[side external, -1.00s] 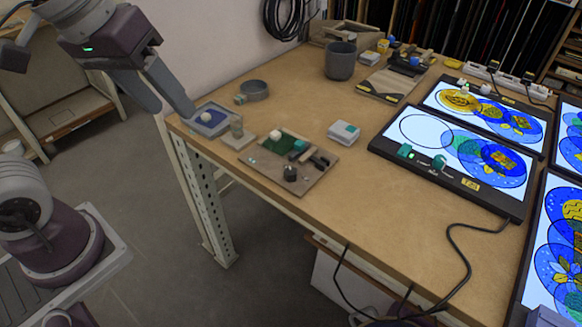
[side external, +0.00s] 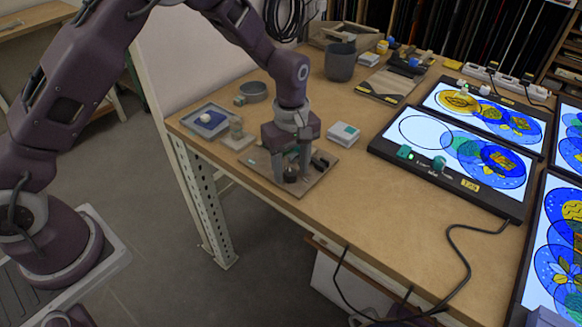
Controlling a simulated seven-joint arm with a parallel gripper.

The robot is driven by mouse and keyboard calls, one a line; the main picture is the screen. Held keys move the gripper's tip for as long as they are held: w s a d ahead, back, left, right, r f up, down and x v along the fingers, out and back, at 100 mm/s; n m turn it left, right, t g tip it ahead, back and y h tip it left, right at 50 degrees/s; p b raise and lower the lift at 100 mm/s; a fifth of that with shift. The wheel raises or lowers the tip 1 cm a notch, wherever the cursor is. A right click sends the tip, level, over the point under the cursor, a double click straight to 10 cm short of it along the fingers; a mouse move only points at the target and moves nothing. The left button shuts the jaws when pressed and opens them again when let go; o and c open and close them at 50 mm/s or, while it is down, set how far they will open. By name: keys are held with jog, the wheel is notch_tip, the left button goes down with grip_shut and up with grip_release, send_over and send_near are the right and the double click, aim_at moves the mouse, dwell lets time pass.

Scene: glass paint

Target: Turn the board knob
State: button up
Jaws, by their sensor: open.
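The small grey-brown board (side external: 309,186) lies near the left front edge of the table. Its dark round knob (side external: 290,175) stands on the front part of the board and is partly covered by my gripper. My gripper (side external: 292,172) points down over the board, with its fingers at the knob. Its jaws are open. One finger stands just right of the knob; I cannot tell whether it touches. The green patch and most of the small parts on the board are hidden behind the gripper.
Lit panels (side external: 455,155) fill the right side.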

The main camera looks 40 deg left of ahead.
jog(key=shift+f, duration=0.2)
grip_shut()
